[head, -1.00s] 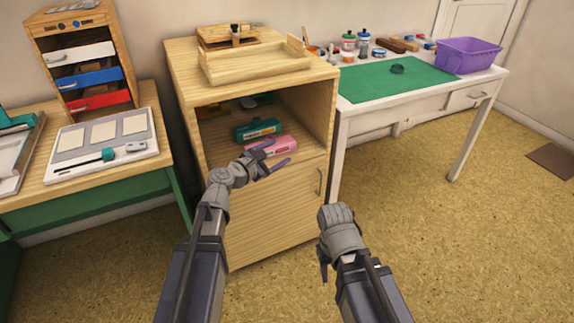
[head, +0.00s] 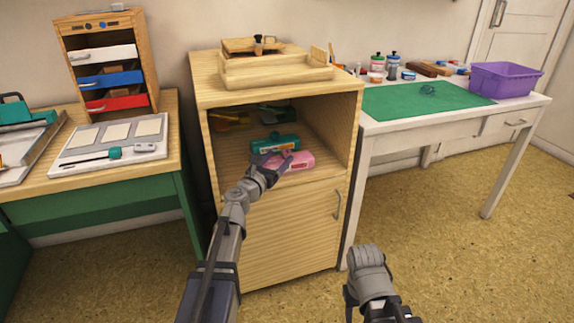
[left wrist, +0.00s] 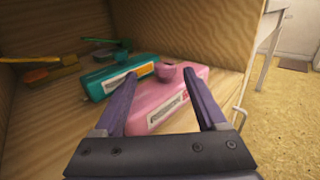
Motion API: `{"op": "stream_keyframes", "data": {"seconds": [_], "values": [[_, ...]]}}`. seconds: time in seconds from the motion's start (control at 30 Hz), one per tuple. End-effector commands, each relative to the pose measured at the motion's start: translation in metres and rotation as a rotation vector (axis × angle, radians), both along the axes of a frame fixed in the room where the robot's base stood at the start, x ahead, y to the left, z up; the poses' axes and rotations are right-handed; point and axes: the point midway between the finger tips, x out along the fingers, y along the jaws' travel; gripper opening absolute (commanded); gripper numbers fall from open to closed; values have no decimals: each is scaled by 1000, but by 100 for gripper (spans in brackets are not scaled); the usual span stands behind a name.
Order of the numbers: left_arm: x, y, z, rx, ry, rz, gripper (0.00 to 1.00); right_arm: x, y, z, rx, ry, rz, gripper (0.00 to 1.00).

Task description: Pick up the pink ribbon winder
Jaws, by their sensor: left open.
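The pink ribbon winder (head: 297,161) lies on the open shelf of the wooden cabinet, near its front edge. It also shows in the left wrist view (left wrist: 165,102), with a label on its front and a round pink knob on top. My left gripper (head: 279,162) is open at the shelf opening. In the left wrist view its two purple fingers (left wrist: 163,85) are apart, one toward each end of the winder, and nothing is clamped between them. Whether they touch it I cannot tell. My right gripper (head: 357,292) is low in front of the cabinet; its fingers are hard to make out.
A teal winder (head: 274,143) lies just behind the pink one; it also shows in the left wrist view (left wrist: 112,80). Yellow and green tools (left wrist: 60,66) lie deeper in. The cabinet's side walls (head: 348,130) bound the shelf. A white table (head: 480,118) stands at right.

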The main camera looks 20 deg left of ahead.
Motion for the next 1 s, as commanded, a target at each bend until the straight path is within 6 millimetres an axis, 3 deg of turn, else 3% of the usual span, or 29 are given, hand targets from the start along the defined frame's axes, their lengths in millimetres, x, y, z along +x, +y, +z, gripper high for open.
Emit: {"op": "stream_keyframes", "data": {"seconds": [0.17,0.47,0.7,1.0], "values": [[8,-4,1,1,0,-2,74,0,0,1,0,0,0,50],[48,-16,1,1,0,-2,74,0,0,1,0,0,0,50],[49,-17,1,1,0,-1,74,0,0,1,0,0,0,50],[49,-17,1,1,0,-1,42,0,0,1,0,0,0,50]]}}
